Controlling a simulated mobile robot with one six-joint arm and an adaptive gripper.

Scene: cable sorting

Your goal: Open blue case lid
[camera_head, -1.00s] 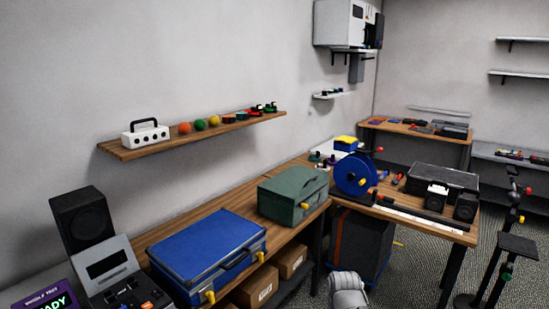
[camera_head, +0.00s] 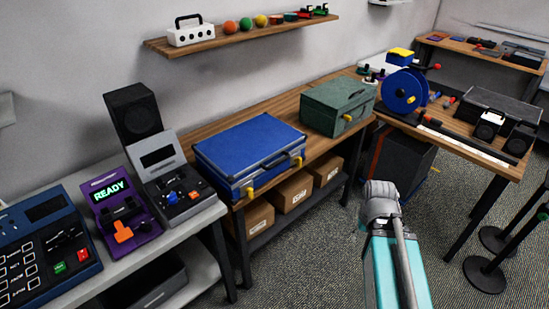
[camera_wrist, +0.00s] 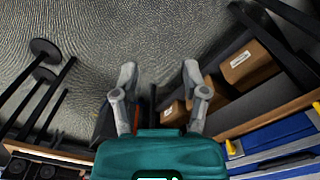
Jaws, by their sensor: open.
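The blue case (camera_head: 250,142) lies flat on the wooden bench in the head view, its lid shut. Its front shows a dark handle and two yellow latches, the left one (camera_head: 249,192) and the right one (camera_head: 298,162). Part of the case (camera_wrist: 285,137) also shows at the lower right of the wrist view. My gripper (camera_wrist: 160,72) is open and empty in the wrist view, its two fingers apart over the floor and away from the case. In the head view my arm shows at the lower middle, but the fingers cannot be made out.
A green case (camera_head: 338,105) stands right of the blue one. A grey device (camera_head: 176,185) and a purple device (camera_head: 122,215) reading READY stand to its left. Cardboard boxes (camera_head: 294,191) sit on the shelf below. A blue reel (camera_head: 402,92) is farther right. Floor before the bench is partly open.

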